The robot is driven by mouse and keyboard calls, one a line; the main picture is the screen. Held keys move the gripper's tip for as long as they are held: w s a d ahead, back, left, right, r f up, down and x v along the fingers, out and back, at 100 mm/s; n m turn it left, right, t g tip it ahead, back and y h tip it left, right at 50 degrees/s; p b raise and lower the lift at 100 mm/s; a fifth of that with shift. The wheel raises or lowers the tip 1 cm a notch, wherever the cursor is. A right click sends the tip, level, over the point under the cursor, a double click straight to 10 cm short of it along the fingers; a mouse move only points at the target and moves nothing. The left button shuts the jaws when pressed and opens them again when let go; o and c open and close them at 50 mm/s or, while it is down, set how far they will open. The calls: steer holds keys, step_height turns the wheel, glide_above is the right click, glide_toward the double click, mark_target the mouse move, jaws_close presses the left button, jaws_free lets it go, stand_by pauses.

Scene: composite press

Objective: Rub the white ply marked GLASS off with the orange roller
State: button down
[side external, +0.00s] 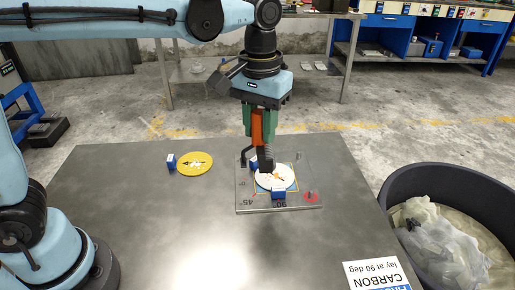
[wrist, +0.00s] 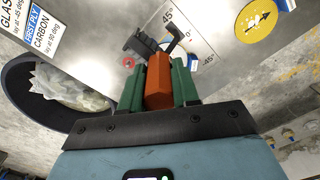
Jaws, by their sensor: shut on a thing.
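My gripper (side external: 258,122) has green fingers shut on the orange handle of the roller (side external: 257,130). It hangs over the back part of the metal plate (side external: 247,201). The roller points down, and its dark end overlaps the back edge of the white ply (side external: 282,184) in the side view. I cannot tell whether it touches. The white round ply lies on the plate with orange marks on it; its lettering is not readable. In the wrist view the orange handle (wrist: 158,82) sits between the green fingers, and the ply is mostly hidden.
Blue-and-white blocks (side external: 278,194) (side external: 254,163) stand by the ply. A small post and red ring (side external: 311,197) are at the plate's right. A yellow disc (side external: 196,164) with a block (side external: 171,161) lies left. A dark bin (side external: 385,205) stands right. The table's front left is clear.

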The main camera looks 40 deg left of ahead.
steer(key=w+a+f, duration=0.2)
steer(key=w+f, duration=0.2)
steer(key=w, duration=0.6)
steer(key=shift+s+a+f, duration=0.1)
steer(key=shift+s+f, duration=0.05)
steer(key=shift+f, duration=1.3)
steer(key=shift+s+a+f, duration=0.1)
steer(key=shift+f, duration=1.35)
steer(key=shift+f, duration=0.65)
steer(key=shift+s, duration=0.1)
steer(key=shift+s+r, duration=0.15)
steer(key=shift+s, duration=1.75)
steer(key=shift+w, duration=1.1)
steer(key=shift+w+f, duration=0.2)
steer(key=shift+w, duration=0.75)
